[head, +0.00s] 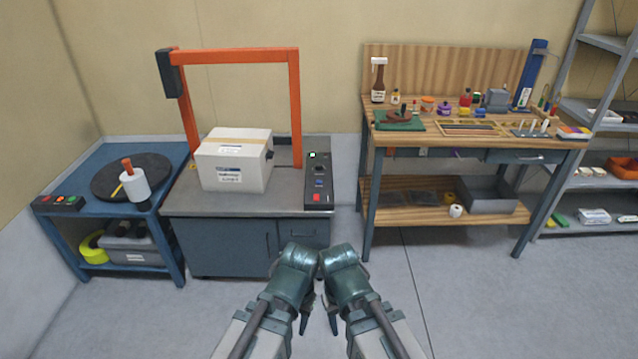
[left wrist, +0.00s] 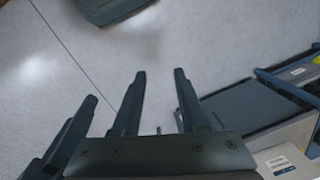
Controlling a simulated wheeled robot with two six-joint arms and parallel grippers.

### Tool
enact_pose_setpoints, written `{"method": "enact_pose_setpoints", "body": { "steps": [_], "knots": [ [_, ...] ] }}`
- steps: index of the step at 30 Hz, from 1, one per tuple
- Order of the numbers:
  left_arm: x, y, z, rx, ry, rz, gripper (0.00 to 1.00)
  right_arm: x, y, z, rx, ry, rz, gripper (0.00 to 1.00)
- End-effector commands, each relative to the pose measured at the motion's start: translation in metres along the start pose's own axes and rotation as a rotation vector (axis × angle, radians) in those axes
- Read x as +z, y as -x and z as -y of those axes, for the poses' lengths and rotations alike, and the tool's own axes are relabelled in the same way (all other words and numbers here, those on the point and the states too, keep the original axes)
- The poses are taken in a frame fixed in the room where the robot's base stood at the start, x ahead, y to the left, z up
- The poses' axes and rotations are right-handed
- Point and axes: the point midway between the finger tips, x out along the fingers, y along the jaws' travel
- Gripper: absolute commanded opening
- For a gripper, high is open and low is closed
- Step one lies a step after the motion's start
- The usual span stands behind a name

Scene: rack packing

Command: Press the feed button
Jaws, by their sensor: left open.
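A black control panel (head: 319,180) lies on the right side of the strapping machine's grey top (head: 240,201). It carries a lit green element (head: 313,155), a dark round control (head: 319,169), a blue button (head: 319,183) and a red button (head: 317,198). Labels are too small to read, so I cannot tell which is the feed button. My left gripper (head: 304,324) hangs low in front of the machine, apart from the panel. In the left wrist view its fingers (left wrist: 160,74) are spread and empty above the floor. My right gripper (head: 333,322) hangs beside it; its opening is unclear.
A white box (head: 234,165) sits under the orange arch (head: 296,110). A blue bench (head: 120,215) at left holds a black turntable (head: 115,176) and another button box (head: 60,201). A wooden workbench (head: 450,150) and grey shelves (head: 590,105) stand at right. Floor between is clear.

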Motion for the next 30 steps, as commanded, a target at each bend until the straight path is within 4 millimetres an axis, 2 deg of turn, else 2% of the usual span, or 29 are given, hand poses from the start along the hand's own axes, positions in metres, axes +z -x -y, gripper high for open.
{"method": "enact_pose_setpoints", "body": {
  "steps": [1,6,7,30],
  "knots": [
    [0.0000,0.0000,0.0000,0.000,0.000,0.000,0.32,0.0000,0.0000,0.0000,0.000,0.000,0.000,0.50],
    [0.0000,0.0000,0.0000,0.000,0.000,0.000,0.01,0.0000,0.0000,0.0000,0.000,0.000,0.000,0.50],
    [0.0000,0.0000,0.0000,0.000,0.000,0.000,0.00,0.0000,0.0000,0.0000,0.000,0.000,0.000,0.50],
    [0.0000,0.0000,0.0000,0.000,0.000,0.000,0.00,0.0000,0.0000,0.0000,0.000,0.000,0.000,0.50]
  ]
}}
